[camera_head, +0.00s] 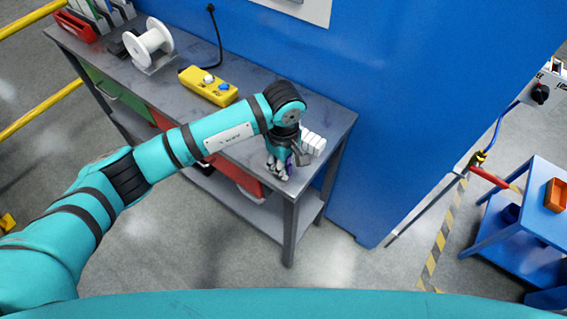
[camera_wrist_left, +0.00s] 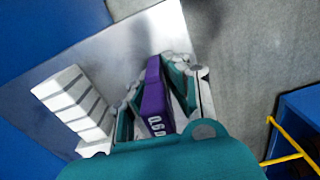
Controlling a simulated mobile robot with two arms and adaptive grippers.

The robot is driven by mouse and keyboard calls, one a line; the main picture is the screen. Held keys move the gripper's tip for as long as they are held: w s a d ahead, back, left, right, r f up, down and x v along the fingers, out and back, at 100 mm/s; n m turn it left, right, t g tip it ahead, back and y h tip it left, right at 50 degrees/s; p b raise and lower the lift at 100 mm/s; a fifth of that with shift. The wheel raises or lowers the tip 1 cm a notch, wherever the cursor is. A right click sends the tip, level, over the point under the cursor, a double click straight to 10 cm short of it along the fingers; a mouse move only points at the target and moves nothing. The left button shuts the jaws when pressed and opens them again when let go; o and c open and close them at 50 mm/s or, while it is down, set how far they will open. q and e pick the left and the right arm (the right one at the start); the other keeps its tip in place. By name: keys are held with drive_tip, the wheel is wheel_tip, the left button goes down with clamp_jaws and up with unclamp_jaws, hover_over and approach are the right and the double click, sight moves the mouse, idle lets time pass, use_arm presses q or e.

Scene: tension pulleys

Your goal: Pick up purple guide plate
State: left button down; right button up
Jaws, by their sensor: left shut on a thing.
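The purple guide plate (camera_wrist_left: 154,98) shows in the left wrist view between the fingers of my left gripper (camera_wrist_left: 160,85). Light markings that look like "0.60" are on its near part. The gripper is shut on it. I cannot tell whether the plate touches the bench top. My right gripper is not in view.
White blocks (camera_head: 312,143) stand in a row close beside the gripper, also in the left wrist view (camera_wrist_left: 72,102). A yellow control box (camera_head: 208,87) and a white spool (camera_head: 149,42) are farther left on the bench. A blue wall (camera_head: 400,90) rises behind. A blue cart (camera_head: 510,236) stands at right.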

use_arm(q)
drive_tip(key=shift+r+b, duration=0.4)
drive_tip(key=shift+r, duration=0.2)
drive_tip(key=shift+s+r+b, duration=0.2)
drive_tip(key=shift+r+b, duration=0.45)
drive_tip(key=shift+r, duration=0.35)
drive_tip(key=s+a+r+b, duration=0.1)
drive_tip(key=s+b, duration=0.3)
drive_tip(key=s, duration=1.1)
drive_tip(key=shift+s+r, duration=0.3)
drive_tip(key=shift+r, duration=0.05)
drive_tip(key=shift+w, duration=0.1)
